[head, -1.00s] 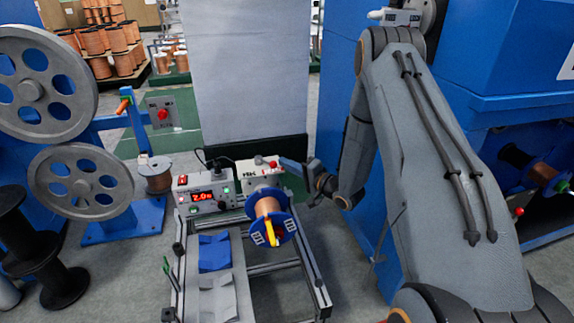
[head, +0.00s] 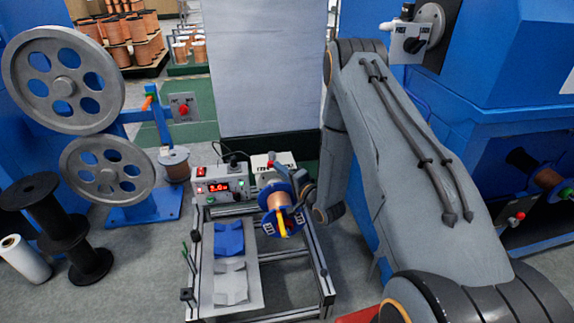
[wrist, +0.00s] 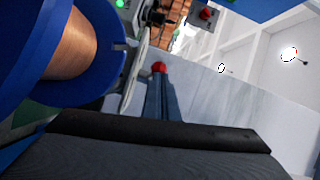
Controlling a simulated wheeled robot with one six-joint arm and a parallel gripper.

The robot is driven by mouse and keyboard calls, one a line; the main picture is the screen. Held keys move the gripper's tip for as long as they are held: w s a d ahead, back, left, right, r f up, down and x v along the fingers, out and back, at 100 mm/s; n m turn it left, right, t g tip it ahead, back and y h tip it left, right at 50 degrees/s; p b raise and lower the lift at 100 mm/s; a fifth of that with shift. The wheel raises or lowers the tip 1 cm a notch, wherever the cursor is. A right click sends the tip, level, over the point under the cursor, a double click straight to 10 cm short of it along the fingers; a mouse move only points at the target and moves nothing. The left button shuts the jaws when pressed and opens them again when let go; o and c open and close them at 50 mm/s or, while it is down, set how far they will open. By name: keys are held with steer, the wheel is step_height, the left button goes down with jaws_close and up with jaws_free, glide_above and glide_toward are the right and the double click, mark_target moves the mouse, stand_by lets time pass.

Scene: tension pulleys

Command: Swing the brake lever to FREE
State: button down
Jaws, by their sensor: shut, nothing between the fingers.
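The likely brake lever is a thin lever with a red ball knob (head: 270,164) at the white labelled box (head: 285,158) behind the spool; its label is too small to read. In the wrist view the red knob (wrist: 158,67) shows just beyond my fingertips; I cannot tell whether they touch it. My gripper (head: 299,178) is shut and empty, beside the right upper side of the blue spool. It also shows in the wrist view (wrist: 163,98). The blue spool with copper wire (head: 277,198) carries a yellow piece (head: 283,226) at its front. The lever's lower part is hidden.
A control box with a red display (head: 220,185) stands left of the spool. A tray with blue and grey blocks (head: 232,290) lies in front on the metal frame. Large grey pulleys (head: 65,88) stand at left. A blue machine (head: 480,85) fills the right side.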

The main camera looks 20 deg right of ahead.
steer(key=shift+a, duration=0.95)
steer(key=p+v, duration=0.1)
steer(key=v, duration=0.6)
steer(key=shift+s+p, duration=0.3)
steer(key=shift+d, duration=0.1)
